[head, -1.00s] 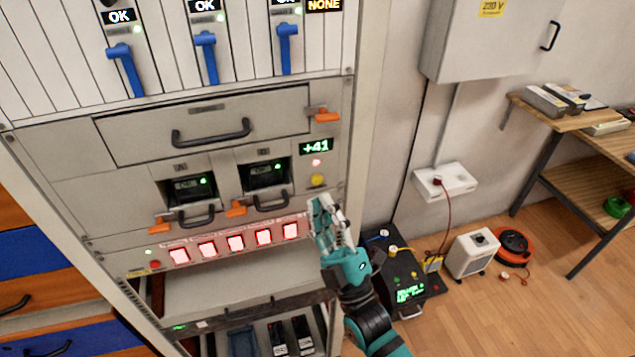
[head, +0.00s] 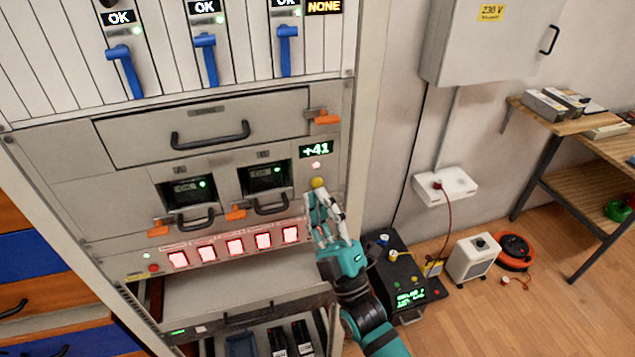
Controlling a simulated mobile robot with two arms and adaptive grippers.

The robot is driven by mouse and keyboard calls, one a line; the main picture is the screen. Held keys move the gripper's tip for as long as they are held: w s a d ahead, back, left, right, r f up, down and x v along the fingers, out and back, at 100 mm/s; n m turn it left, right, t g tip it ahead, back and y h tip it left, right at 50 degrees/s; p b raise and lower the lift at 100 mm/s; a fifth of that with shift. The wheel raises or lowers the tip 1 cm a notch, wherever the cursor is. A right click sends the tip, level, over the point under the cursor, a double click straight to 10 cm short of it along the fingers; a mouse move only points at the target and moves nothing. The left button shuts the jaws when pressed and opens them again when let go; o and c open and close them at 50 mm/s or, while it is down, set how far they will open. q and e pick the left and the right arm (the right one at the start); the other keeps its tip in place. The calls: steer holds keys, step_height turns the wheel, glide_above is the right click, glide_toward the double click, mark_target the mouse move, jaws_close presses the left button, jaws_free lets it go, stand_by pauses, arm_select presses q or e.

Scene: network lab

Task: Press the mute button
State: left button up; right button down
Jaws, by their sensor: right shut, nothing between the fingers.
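A round yellow button (head: 318,183) sits on the right side of the grey rack panel, below a green "+41" display (head: 316,149) and a small lit red lamp (head: 316,165). I cannot read a label that says which button is mute. My right gripper (head: 319,197) is shut and empty, with its fingertips just below the yellow button. The fingertips overlap the button's lower edge in the picture, and I cannot tell whether they touch it. My left gripper is not in view.
A row of several lit red-white buttons (head: 235,247) lies left of my gripper. Orange latches (head: 236,214) and black handles (head: 272,205) stick out of the panel. A small red button (head: 153,268) is at the lower left. A black box (head: 395,262) stands on the floor at right.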

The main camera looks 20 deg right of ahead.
steer(key=shift+w, duration=0.2)
stand_by(0.6)
steer(key=shift+w, duration=0.3)
steer(key=shift+w, duration=0.3)
stand_by(0.6)
steer(key=shift+s, duration=0.8)
steer(key=s+p, duration=0.1)
steer(key=s, duration=0.4)
steer(key=shift+d, duration=0.1)
stand_by(0.4)
